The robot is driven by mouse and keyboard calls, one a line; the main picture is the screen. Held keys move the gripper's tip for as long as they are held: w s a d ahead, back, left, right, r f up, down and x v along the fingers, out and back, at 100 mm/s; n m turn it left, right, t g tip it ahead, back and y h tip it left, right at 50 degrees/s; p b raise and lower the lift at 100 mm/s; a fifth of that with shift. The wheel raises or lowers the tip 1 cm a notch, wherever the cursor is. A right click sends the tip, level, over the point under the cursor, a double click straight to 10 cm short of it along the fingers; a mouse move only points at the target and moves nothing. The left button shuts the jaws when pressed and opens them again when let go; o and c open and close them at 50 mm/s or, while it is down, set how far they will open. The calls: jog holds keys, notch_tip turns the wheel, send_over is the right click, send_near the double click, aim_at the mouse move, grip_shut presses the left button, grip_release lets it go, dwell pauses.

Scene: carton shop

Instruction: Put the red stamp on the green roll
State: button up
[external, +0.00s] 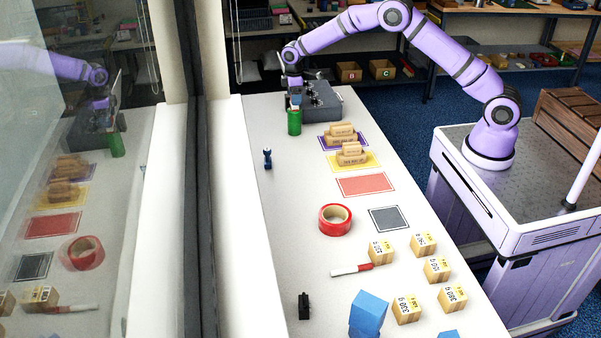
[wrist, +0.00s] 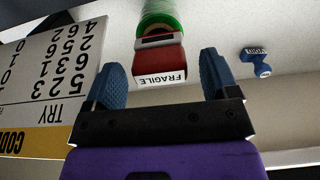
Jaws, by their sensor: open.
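The red stamp (wrist: 160,65), with a white FRAGILE label, shows in the wrist view between the spread blue fingers of my gripper (wrist: 161,76). Visible gaps separate it from both fingers. The green roll (wrist: 160,20) is directly beyond the stamp, and the stamp appears to rest on its end. In the external view the green roll (external: 294,123) stands upright near the table's far end. My gripper (external: 294,98) is just above it, pointing down. The stamp is hard to make out there, mostly hidden by the fingers.
A dark grey box with knobs (external: 325,108) stands close right of the roll. A white and yellow code card (wrist: 45,90) is near my left finger in the wrist view. A small blue stamp (external: 267,158) stands apart nearer the window. Stacked wooden blocks (external: 350,155) lie on mats.

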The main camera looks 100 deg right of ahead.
notch_tip(320, 180, up, 9)
jog(key=shift+a+r, duration=0.1)
jog(key=s+a+r+t, duration=0.1)
jog(key=s+a+r, duration=0.2)
jog(key=a+r, duration=1.1)
jog(key=s+a+r+t, duration=0.1)
jog(key=s+a+r, duration=0.85)
jog(key=a, duration=0.45)
jog(key=s+a+r+t, duration=0.2)
jog(key=s+a, duration=0.8)
jog(key=s, duration=0.4)
jog(key=s+a+f, duration=0.2)
jog(key=s+a, duration=0.1)
jog(key=s, duration=0.5)
jog(key=s+a+f+t, duration=0.1)
jog(key=s+a+f, duration=0.2)
jog(key=s, duration=0.4)
jog(key=shift+s, duration=0.35)
